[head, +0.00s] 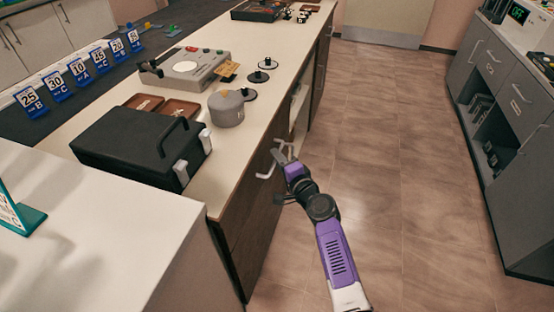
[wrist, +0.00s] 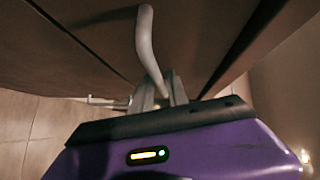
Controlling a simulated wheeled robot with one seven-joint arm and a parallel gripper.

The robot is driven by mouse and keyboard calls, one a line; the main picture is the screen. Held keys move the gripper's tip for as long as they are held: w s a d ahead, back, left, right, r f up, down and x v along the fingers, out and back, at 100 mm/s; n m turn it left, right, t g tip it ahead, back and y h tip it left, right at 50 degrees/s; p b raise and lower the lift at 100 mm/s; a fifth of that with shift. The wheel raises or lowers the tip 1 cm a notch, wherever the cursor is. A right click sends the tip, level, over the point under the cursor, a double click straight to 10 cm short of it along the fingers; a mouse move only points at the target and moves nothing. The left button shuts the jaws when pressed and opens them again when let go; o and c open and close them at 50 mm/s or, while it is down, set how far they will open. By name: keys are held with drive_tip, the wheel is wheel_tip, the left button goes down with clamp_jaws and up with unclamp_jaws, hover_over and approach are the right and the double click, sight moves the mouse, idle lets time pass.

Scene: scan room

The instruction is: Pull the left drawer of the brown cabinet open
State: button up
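The brown cabinet (head: 240,215) forms the near front of the long counter, facing the aisle. A pale curved handle (head: 266,168) stands out from its front; in the wrist view the handle (wrist: 145,35) runs down between the fingers. My gripper (head: 284,153) is at this handle, close to the cabinet front. In the wrist view my gripper (wrist: 162,90) has its two fingers close on either side of the handle bar, apparently shut on it. The drawer front looks about flush in the head view; a small opening cannot be ruled out.
The counter top (head: 210,190) carries a black case (head: 130,140), a grey pot (head: 226,110) and a grey device (head: 185,68). A white surface (head: 100,235) stands at the near left. Grey cabinets (head: 510,110) line the right side. The tiled floor (head: 400,150) between is clear.

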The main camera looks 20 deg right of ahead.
drive_tip(key=shift+w, duration=0.3)
clamp_jaws()
idle(1.3)
